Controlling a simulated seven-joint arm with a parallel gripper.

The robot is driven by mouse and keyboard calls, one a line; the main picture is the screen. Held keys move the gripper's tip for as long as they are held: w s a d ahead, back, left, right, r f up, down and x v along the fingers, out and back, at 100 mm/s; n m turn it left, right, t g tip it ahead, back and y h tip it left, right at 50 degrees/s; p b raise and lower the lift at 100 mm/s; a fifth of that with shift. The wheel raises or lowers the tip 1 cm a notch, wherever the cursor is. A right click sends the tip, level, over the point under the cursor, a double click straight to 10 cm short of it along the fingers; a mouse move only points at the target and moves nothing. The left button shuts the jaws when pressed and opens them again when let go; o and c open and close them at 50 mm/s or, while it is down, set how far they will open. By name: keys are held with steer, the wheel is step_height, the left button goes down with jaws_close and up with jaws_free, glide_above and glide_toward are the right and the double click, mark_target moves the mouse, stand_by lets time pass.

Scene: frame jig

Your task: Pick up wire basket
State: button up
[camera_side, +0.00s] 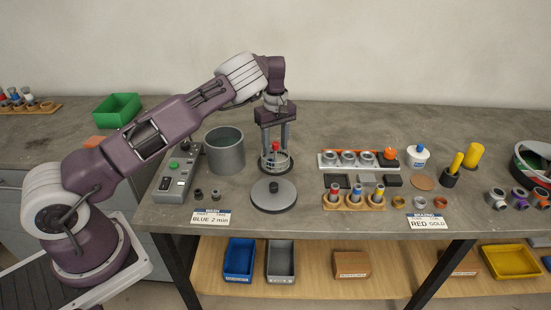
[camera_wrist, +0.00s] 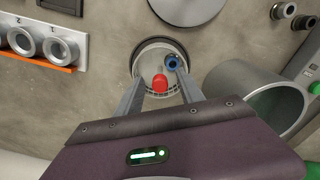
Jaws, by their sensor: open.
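The wire basket (camera_side: 270,164) stands upright on the grey bench, with a red knob (camera_side: 275,146) at its top. In the wrist view the basket (camera_wrist: 148,60) is seen from above, with the red knob (camera_wrist: 160,83) and a blue-topped ring part (camera_wrist: 172,62) inside its rim. My gripper (camera_side: 275,151) points straight down over the basket, jaws apart, one finger on each side of the red knob. It also shows in the wrist view (camera_wrist: 160,78). I cannot tell whether the fingers touch the basket.
A grey open cylinder (camera_side: 225,152) stands left of the basket. A round lid (camera_side: 273,195) lies in front of it. A rack of rings (camera_side: 345,159) is to the right, with a wooden peg tray (camera_side: 353,202) before it. A control box (camera_side: 178,175) sits farther left.

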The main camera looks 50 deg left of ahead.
steer(key=shift+f, duration=0.2)
steer(key=shift+c, duration=0.5)
jaws_close()
stand_by(0.8)
